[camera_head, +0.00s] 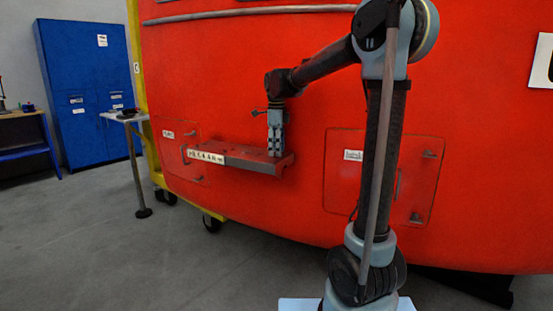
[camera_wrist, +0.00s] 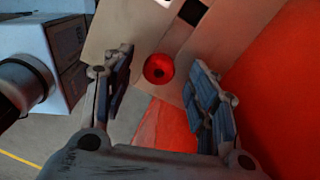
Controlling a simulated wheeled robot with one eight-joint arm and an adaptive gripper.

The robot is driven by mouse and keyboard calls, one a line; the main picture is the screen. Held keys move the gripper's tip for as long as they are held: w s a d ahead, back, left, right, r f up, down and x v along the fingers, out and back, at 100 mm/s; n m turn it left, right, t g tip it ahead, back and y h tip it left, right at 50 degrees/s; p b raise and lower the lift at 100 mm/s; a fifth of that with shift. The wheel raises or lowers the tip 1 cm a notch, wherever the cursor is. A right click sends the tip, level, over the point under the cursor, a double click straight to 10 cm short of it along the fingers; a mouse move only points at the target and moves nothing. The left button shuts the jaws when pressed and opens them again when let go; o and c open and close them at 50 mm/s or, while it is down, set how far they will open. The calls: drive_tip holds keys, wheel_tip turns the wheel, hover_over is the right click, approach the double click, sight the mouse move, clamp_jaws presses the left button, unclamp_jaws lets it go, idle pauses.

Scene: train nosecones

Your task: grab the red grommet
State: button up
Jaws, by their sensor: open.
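The red grommet (camera_wrist: 158,69) is a small red ring with a dark centre. It sits on the pale face of the shelf (camera_wrist: 113,22) in the wrist view, and it lies between my two fingertips in that picture. My gripper (camera_wrist: 158,66) is open, with one blue-padded finger on each side and nothing between the pads. In the head view my gripper (camera_head: 277,148) points down at the right part of the shelf (camera_head: 245,153), which juts from the red nosecone. I cannot tell there whether the fingers touch the shelf. The grommet cannot be made out in the head view.
The red nosecone (camera_head: 235,80) rises behind the shelf, with a hatch panel (camera_head: 385,180) to the right. A small table (camera_head: 125,117) and a blue cabinet (camera_head: 85,90) stand at left. Grey floor (camera_head: 90,240) is clear at front left.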

drive_tip(key=shift+f, duration=0.5)
drive_tip(key=c, duration=0.9)
drive_tip(key=shift+r, duration=0.1)
